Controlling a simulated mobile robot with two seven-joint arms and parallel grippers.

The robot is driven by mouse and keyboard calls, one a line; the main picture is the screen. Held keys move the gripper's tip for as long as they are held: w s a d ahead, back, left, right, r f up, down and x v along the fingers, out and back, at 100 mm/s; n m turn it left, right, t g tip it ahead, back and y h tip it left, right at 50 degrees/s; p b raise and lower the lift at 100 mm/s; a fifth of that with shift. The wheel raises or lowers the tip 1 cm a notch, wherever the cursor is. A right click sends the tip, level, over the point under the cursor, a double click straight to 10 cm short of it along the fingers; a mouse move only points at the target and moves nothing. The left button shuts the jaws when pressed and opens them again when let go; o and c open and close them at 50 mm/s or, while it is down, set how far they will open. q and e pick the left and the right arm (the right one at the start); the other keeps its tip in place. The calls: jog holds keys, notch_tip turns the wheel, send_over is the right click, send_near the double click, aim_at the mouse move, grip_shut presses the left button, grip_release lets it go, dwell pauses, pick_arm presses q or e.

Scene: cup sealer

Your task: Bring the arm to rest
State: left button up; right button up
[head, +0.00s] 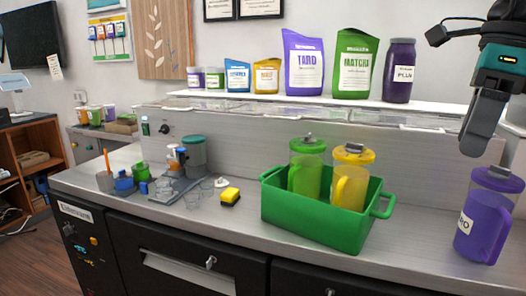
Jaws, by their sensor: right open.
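My right gripper (485,122) hangs at the upper right of the head view, above a purple pitcher (484,228). Its fingers point down and it is open, apart from the pitcher's lid. The purple pitcher stands upright on the steel counter at the right. A green bin (315,222) with two handles stands on the counter and holds a green pitcher (305,172) and a yellow pitcher (351,180), both upright with lids. My left gripper does not show.
A shelf (300,99) behind the counter (230,235) carries several pouches and jars. Bare counter lies between the green bin and the purple pitcher.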

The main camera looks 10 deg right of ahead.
jog(key=w+f+m+t+y, duration=0.2)
jog(key=f+m+t+y, duration=0.15)
jog(key=f+m, duration=0.5)
jog(key=w+d+f+m+t+y, duration=0.15)
jog(key=f+m+t, duration=0.4)
jog(key=f, duration=0.65)
jog(key=w+f+m+t+y, duration=0.2)
jog(key=f+m+t+y, duration=0.15)
jog(key=f+m, duration=0.55)
jog(key=s+a+f+m+t+h, duration=0.1)
jog(key=s+a+f+m+h, duration=0.2)
jog(key=f+m, duration=0.4)
jog(key=s+a+f+m+t+h, duration=0.1)
jog(key=s+a+f+m+h, duration=0.25)
jog(key=f, duration=0.45)
jog(key=s+a+f+m+g+h, duration=0.1)
jog(key=s+a+f+m+g, duration=0.3)
jog(key=a, duration=0.7)
notch_tip(320, 180, down, 4)
jog(key=s+m, duration=0.2)
jog(key=m, duration=0.2)
jog(key=shift+s+a+m+h, duration=0.15)
jog(key=shift+a+m+h, duration=0.05)
jog(key=shift+m+h, duration=0.15)
jog(key=shift+f, duration=0.1)
